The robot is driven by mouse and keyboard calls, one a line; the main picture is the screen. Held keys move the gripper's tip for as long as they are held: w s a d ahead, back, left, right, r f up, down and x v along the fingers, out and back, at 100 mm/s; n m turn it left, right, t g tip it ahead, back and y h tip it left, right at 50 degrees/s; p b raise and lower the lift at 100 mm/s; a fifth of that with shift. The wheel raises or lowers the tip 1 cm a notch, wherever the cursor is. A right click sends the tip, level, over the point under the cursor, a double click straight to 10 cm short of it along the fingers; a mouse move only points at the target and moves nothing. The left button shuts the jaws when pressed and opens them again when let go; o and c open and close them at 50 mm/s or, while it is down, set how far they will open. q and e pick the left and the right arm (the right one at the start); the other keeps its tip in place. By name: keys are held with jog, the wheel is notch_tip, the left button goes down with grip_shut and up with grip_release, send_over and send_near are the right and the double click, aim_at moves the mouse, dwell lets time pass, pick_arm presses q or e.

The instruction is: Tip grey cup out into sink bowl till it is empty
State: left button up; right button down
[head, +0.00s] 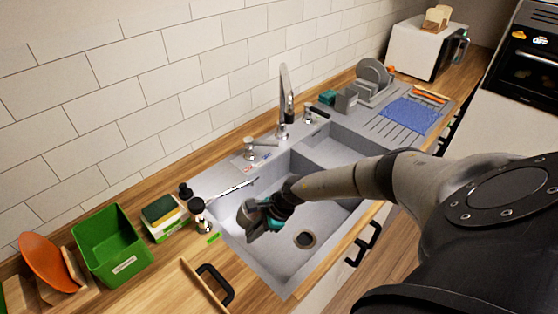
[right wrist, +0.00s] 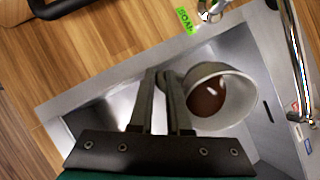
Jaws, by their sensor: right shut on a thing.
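The grey cup (right wrist: 231,84) is in the right wrist view, with brown liquid inside. Its open mouth faces the wrist camera, and I cannot tell its exact tilt. My right gripper (right wrist: 168,78) is shut on the cup at its handle side. In the head view my right gripper (head: 260,222) is over the left part of the large sink bowl (head: 330,216); the cup is hard to make out there. The bowl's dark drain (head: 305,240) lies to the right of the gripper. My left gripper is not in view.
A tap (head: 284,105) stands behind the sink. A soap pump (head: 197,206), sponges (head: 159,210) and a green bin (head: 112,243) stand on the left. A rack with grey plates (head: 373,73) and a blue mat (head: 408,114) are at the back right.

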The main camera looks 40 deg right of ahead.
jog(key=t+y+b, duration=0.1)
jog(key=b, duration=0.2)
jog(key=d+r+t+y+b, duration=0.1)
jog(key=b, duration=0.3)
jog(key=s+y+b, duration=0.1)
jog(key=b, duration=0.2)
jog(key=shift+d+r+t+y+b, duration=0.25)
jog(key=shift+d+t+y+b, duration=0.05)
jog(key=shift+t+b, duration=0.1)
dwell(1.5)
jog(key=shift+s+d+r+t+y+b, duration=0.15)
jog(key=shift+t+y+b, duration=0.3)
jog(key=shift+b, duration=0.65)
jog(key=shift+s+d+r+n+t+y+b, duration=0.15)
jog(key=shift+t+y+b, duration=0.2)
jog(key=shift+b, duration=0.25)
jog(key=shift+s+r+n+t+y+b, duration=0.1)
jog(key=shift+r+n+t+y+b, duration=0.1)
jog(key=shift+y+b, duration=0.3)
dwell(0.3)
jog(key=shift+s+d+r+t+y+b, duration=0.15)
jog(key=shift+s+d+t+y+b, duration=0.4)
jog(key=shift+b, duration=0.75)
jog(key=shift+d+t+y+b, duration=0.25)
jog(key=shift+y+b, duration=0.1)
jog(key=shift+b, duration=0.2)
